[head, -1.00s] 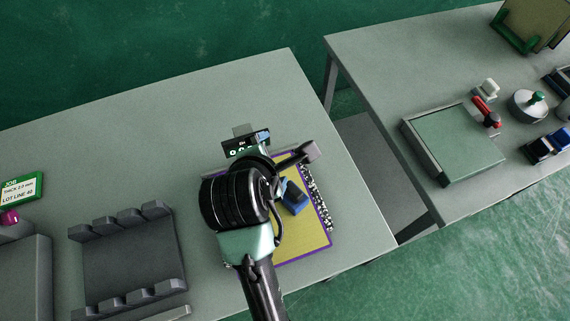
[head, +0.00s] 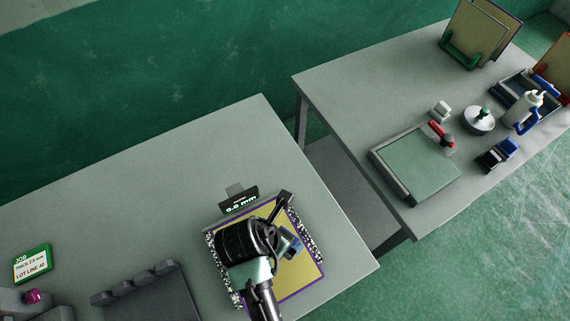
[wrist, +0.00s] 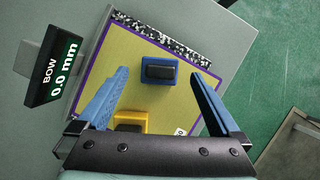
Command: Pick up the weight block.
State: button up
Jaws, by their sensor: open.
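The block that looks like the weight block is blue with a dark top (wrist: 159,71). It lies on a yellow board with a purple edge (wrist: 150,100), and in the head view (head: 291,246) my arm partly covers it. My gripper (wrist: 158,74) is open and empty above the board. In the wrist view its two blue fingers stand to the left and right of the blue block, with a gap on each side. I cannot tell how high the fingertips are above it. A yellow block (wrist: 130,122) lies nearer my gripper's palm, partly hidden by it.
A small display (wrist: 50,75) reading "BOW 0.0 mm" stands beside the board. Speckled strips (head: 305,236) lie along two board edges. A grey rack (head: 150,289) and job sign (head: 32,264) are at left. A second table (head: 345,110) holds several tools across a gap.

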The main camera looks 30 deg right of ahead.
aim_at(288, 234)
jog(key=shift+p+x, duration=0.65)
jog(key=shift+x, duration=2.85)
jog(key=shift+a, duration=0.1)
grip_shut()
